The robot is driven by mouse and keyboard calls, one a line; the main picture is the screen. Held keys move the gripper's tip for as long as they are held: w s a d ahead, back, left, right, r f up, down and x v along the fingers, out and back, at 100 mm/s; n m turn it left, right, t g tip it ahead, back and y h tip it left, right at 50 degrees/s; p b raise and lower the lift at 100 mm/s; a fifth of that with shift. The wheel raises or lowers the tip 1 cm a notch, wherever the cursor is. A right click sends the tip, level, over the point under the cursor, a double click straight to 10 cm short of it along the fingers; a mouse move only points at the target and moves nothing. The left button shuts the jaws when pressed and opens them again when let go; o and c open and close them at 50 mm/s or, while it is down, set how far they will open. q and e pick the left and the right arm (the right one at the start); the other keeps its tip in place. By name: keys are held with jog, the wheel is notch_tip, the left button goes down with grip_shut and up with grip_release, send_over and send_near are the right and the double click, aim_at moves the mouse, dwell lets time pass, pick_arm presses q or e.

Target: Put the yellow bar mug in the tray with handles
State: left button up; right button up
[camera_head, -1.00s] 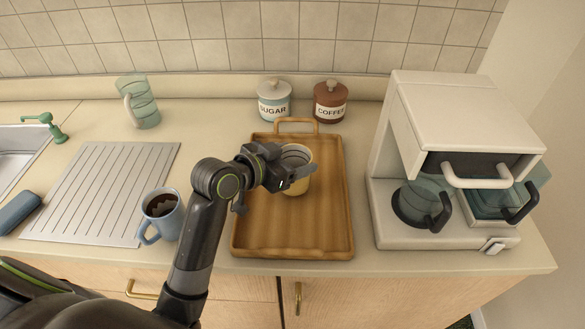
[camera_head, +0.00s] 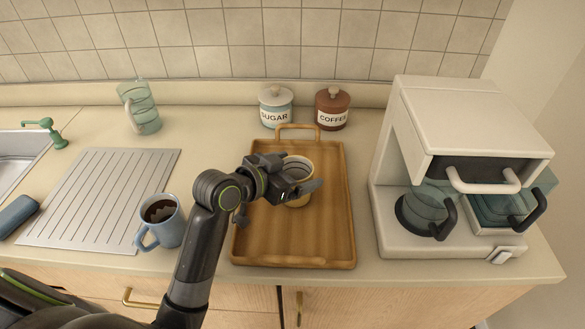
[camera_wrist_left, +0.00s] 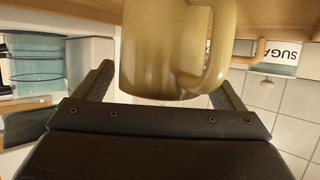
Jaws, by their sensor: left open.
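The yellow bar mug (camera_head: 299,202) stands upright on the floor of the wooden tray with handles (camera_head: 290,243), in its middle part. My left gripper (camera_head: 304,189) is in front of the mug at the tray and hides part of its side. In the left wrist view the mug (camera_wrist_left: 165,45) is close, with its handle to the right. The open fingers of my left gripper (camera_wrist_left: 163,88) are on either side of it; I cannot tell whether either touches it. My right gripper is not in view.
A blue mug with dark drink (camera_head: 165,222) stands left of the tray, close to my left arm. A coffee machine (camera_head: 455,130) is at the right. The sugar jar (camera_head: 276,108) and coffee jar (camera_head: 332,108) are behind the tray. A green glass jug (camera_head: 141,106) is back left.

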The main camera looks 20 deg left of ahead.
pick_arm(q)
jog(key=shift+r, duration=0.25)
jog(key=p+v, duration=0.1)
jog(key=v, duration=1.1)
jog(key=shift+f, duration=0.1)
